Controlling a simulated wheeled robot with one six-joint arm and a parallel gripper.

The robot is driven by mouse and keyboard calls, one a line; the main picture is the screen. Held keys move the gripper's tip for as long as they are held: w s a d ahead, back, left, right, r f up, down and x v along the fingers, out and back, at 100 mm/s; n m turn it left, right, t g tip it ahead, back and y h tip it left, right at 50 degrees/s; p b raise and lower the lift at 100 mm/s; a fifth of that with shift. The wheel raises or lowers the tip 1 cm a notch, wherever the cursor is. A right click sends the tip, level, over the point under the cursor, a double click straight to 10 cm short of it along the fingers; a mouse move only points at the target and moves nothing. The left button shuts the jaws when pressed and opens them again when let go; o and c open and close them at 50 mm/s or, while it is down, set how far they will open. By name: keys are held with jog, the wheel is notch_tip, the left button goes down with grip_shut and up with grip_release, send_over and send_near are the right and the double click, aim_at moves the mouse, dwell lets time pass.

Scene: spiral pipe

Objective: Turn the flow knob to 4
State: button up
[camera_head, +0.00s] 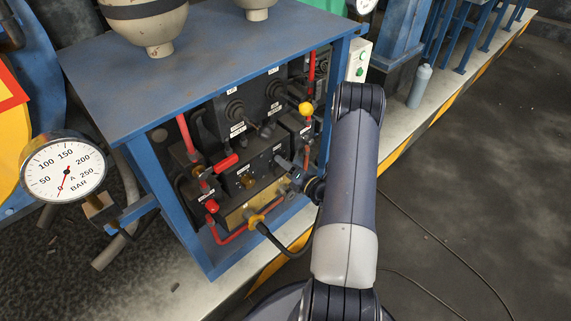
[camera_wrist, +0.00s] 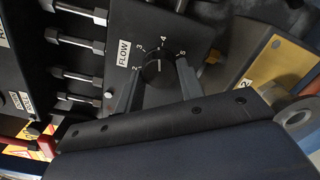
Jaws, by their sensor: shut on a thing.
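The flow knob (camera_wrist: 158,69) is a round black knob on a dark panel in the wrist view. A white FLOW label (camera_wrist: 124,53) sits to its left, and the numbers 2, 3, 4 and 5 run around its upper side. A short white mark shows on the knob's face; I cannot tell exactly which number it points at. My gripper (camera_wrist: 158,84) has one finger on each side of the knob and is shut on it. In the head view my gripper (camera_head: 283,164) reaches the front of the machine, and the knob is hard to make out there.
In the head view, red pipes (camera_head: 187,140), a yellow ball handle (camera_head: 306,109) and the blue frame (camera_head: 190,245) surround the panel. A pressure gauge (camera_head: 64,168) stands at left.

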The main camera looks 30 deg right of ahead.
jog(key=shift+m, duration=0.9)
jog(key=o, duration=1)
jog(key=p+v, duration=0.1)
jog(key=v, duration=1)
jog(key=shift+w, duration=0.1)
jog(key=b+x, duration=0.1)
jog(key=x, duration=0.9)
jog(key=shift+w+a, duration=0.15)
jog(key=shift+w, duration=0.25)
